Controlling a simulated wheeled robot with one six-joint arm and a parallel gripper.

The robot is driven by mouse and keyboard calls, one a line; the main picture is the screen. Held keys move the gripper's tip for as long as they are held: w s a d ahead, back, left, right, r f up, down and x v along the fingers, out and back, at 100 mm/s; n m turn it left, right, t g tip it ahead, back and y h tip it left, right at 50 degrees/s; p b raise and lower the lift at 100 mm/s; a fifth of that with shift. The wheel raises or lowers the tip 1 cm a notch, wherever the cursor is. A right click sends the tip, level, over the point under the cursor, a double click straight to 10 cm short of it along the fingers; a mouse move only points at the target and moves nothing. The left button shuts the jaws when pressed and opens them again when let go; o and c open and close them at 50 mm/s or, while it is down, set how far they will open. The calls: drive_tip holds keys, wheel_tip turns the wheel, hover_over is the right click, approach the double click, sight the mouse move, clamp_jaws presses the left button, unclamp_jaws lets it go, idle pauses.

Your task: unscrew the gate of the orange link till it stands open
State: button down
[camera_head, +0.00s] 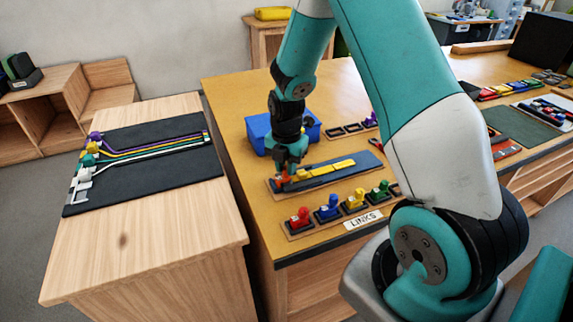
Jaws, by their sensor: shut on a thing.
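My gripper (284,176) points down over the left end of a blue-grey strip on the yellow-brown table. It is shut on the orange link (281,184), which shows only as a small orange-red patch at the fingertips. The fingers hide most of the link, and it is too small to tell how its gate stands. Yellow pieces (331,168) lie along the strip (372,161) to the right of the gripper.
Red (300,217), blue (329,208), yellow (355,199) and green (380,190) links sit in holders along the front edge, by a "LINKS" label (363,220). A blue bin (258,128) stands just behind my gripper. A black mat (150,165) with coloured straps lies on the left table.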

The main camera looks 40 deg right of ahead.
drive_tip(key=shift+n, duration=1)
drive_tip(key=c, duration=0.9)
unclamp_jaws()
drive_tip(key=shift+c, duration=0.2)
wheel_tip(320, 180, up, 18)
drive_tip(key=b, duration=0.2)
drive_tip(key=shift+f, duration=0.25)
drive_tip(key=shift+a, duration=0.1)
drive_tip(key=s+a+r+m+y, duration=0.3)
drive_tip(key=s+a+m+y, duration=0.1)
drive_tip(key=s+a+m, duration=1.4)
drive_tip(key=s+a, duration=0.4)
drive_tip(key=shift+s+a, duration=0.15)
drive_tip(key=shift+a, duration=0.1)
